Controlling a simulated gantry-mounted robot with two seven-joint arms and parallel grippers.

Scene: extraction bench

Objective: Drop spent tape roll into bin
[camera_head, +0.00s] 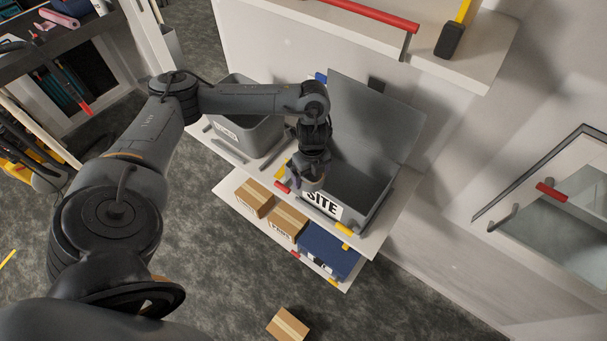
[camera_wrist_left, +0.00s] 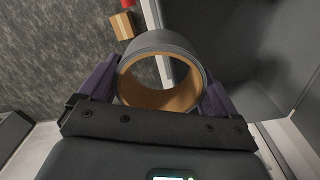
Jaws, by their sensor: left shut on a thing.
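The tape roll (camera_wrist_left: 160,42), dark outside with a brown cardboard core, is held between the two purple fingers of my left gripper (camera_wrist_left: 160,83) in the left wrist view. In the head view my left gripper (camera_head: 311,182) hangs at the front left edge of an open grey bin with its lid raised, labelled SITE (camera_head: 365,185). The roll is hard to make out there. A second grey open bin (camera_head: 247,132) stands to the left, partly behind my left arm. My right gripper is not in view.
The bins stand on a white shelf unit (camera_head: 228,187). Its lower shelf holds cardboard boxes (camera_head: 288,219) and a blue box (camera_head: 326,250). Another cardboard box (camera_head: 288,325) lies on the grey carpet. A white shelf with a red edge bar (camera_head: 362,15) is above.

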